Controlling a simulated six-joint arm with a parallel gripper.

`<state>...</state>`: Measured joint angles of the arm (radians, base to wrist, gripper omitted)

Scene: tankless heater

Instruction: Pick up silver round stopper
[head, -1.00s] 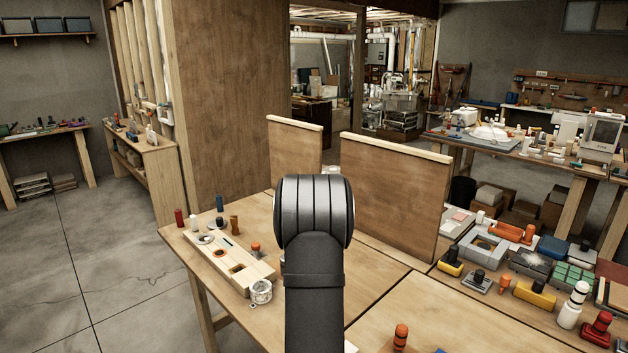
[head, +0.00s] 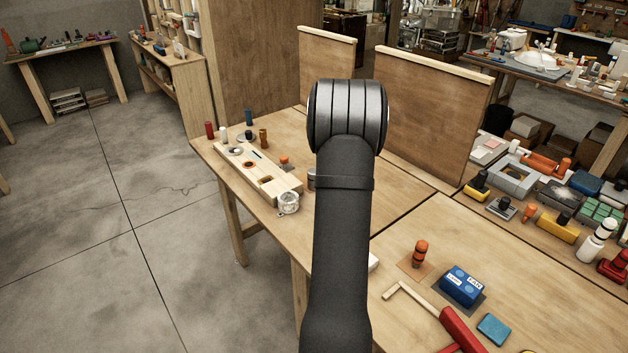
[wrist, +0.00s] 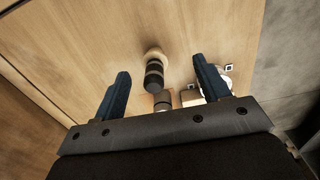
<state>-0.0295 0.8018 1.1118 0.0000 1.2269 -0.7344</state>
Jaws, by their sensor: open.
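My gripper (wrist: 162,66) is open in the wrist view, with its two dark blue fingers apart and nothing held. Ahead, between the finger lines, a dark banded cylinder stands on a pale round base (wrist: 154,53). A short grey round piece (wrist: 163,98) lies closer to the palm, partly hidden by it. In the head view, a silver round flanged piece (head: 288,203) sits by the near end of a wooden block. A grey round piece (head: 311,179) beside it is partly hidden by my arm. I cannot tell which is the silver round stopper. The head view hides my gripper.
The wooden block (head: 259,181) with holes stands at the table's left, several small pegs around it. Upright wooden panels (head: 430,115) rise behind. A blue box (head: 461,286), an orange-topped peg (head: 420,252) and a red tool lie at front right. The table centre is fairly clear.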

